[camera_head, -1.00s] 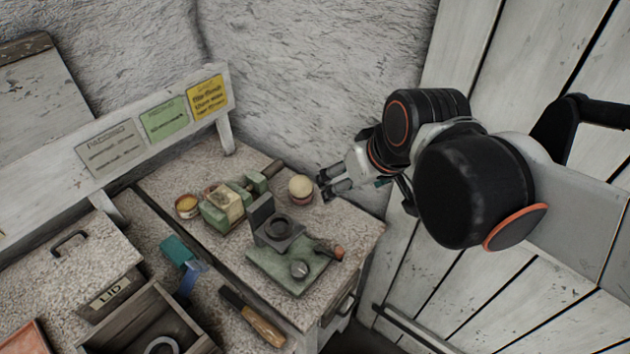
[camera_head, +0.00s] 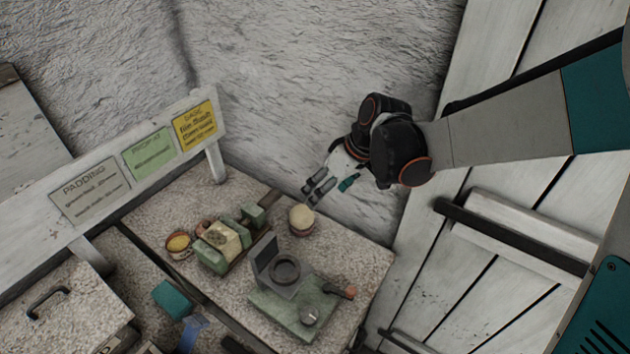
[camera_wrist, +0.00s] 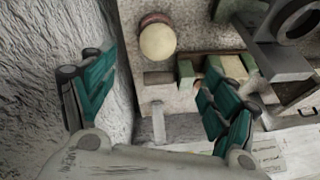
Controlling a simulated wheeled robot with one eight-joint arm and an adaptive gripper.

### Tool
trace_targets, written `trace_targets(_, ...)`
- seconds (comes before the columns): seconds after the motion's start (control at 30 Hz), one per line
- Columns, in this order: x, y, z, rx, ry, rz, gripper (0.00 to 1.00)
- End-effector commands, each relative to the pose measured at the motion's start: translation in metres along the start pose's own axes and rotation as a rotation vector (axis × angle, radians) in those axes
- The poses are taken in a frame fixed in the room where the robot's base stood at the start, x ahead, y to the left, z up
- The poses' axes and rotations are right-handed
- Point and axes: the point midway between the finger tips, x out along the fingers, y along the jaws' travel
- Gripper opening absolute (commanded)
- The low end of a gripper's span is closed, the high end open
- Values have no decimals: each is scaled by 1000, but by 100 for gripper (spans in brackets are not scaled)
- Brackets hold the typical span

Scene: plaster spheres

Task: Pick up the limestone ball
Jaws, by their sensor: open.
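The pale cream limestone ball (camera_head: 301,217) sits on a small brownish round support near the back corner of the speckled bench top (camera_head: 345,255). It also shows in the wrist view (camera_wrist: 158,42), at the top centre, with the reddish-brown edge of its support behind it. My gripper (camera_head: 314,192) is just above and beside the ball in the head view, apart from it. In the wrist view my gripper's teal-padded fingers (camera_wrist: 150,92) are spread wide and empty, with the ball beyond the gap between them.
A green vise-like block (camera_head: 222,240) stands left of the ball. A grey ring fixture (camera_head: 287,270) on a green plate is in front of it. A round tin (camera_head: 178,244) sits further left. The rough plaster wall (camera_head: 290,90) rises close behind the gripper.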

Motion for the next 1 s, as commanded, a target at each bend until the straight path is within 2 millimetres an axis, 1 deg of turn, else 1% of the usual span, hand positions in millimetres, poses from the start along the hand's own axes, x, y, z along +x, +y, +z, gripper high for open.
trace_targets(0.17,20,0,-1,-7,-2,-6,80)
trace_targets(0.4,66,0,0,-6,-1,-5,80)
trace_targets(0.5,79,0,-1,-5,-1,-5,80)
trace_targets(0.6,86,0,-1,-4,-1,-5,80)
trace_targets(0.77,93,0,-2,-4,-1,-5,80)
trace_targets(0.87,103,1,-3,-5,-1,-5,80)
trace_targets(1.0,124,3,-6,-5,-1,-5,80)
